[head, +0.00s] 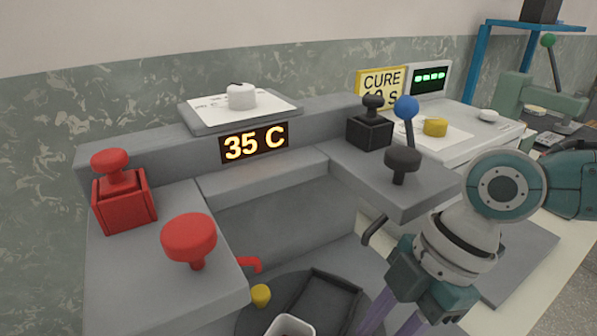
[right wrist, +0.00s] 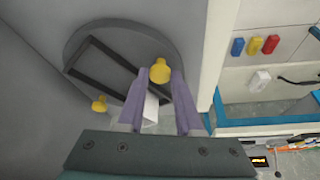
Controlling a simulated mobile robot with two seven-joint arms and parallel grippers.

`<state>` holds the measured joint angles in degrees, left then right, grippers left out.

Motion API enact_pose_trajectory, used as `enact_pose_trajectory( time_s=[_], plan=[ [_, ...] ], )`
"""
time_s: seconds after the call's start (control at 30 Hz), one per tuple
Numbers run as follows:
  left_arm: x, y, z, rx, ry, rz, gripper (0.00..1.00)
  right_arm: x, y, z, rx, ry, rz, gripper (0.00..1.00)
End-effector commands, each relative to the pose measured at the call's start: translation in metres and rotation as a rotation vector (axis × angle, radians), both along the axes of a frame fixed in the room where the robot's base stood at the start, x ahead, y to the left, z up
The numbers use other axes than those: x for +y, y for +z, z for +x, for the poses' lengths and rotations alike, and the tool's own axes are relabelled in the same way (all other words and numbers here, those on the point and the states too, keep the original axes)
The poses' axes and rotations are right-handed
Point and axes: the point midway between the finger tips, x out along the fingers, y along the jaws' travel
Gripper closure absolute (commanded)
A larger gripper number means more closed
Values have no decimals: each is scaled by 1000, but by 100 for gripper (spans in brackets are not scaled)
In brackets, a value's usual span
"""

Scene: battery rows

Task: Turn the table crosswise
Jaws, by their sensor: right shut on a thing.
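The table is a round dark grey disc (head: 255,318) in the recess of the grey machine, partly cut off by the bottom edge in the head view. It also shows in the right wrist view (right wrist: 80,42). One yellow knob (head: 261,295) stands near the disc's rim; in the right wrist view another yellow knob (right wrist: 160,70) is between the fingers of my right gripper (right wrist: 158,95). The right gripper (head: 392,322) is shut on that knob. A white piece (right wrist: 151,106) shows behind the fingers. My left gripper is out of view.
Red mushroom knobs (head: 189,238) stand on the left ledge and a black knob (head: 402,160) on the right ledge. A blue-ball lever (head: 406,108) stands behind the right ledge. A display (head: 254,143) reads 35 C. The recess walls enclose the disc.

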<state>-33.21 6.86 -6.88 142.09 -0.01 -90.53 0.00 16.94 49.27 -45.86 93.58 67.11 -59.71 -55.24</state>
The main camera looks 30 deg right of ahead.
Motion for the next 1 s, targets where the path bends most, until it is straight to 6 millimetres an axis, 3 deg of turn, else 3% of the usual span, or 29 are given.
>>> enact_pose_trajectory(
  time_s=[0.1, 0.13, 0.37, 0.67, 0.77, 1.0],
  plan=[
    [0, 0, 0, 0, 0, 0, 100, 0, 0, 0, -1, 0, 2, 100],
    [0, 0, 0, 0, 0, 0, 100, 0, 0, 0, -1, 0, 2, 64],
    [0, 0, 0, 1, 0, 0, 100, 0, 0, 0, -1, 0, 1, 38],
    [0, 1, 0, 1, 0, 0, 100, -1, 2, 0, -1, 0, 0, 36],
    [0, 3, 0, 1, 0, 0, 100, -5, 13, 0, -3, 0, -2, 36],
    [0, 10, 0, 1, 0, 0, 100, -24, 57, -3, -3, 0, -4, 36]
  ],
)
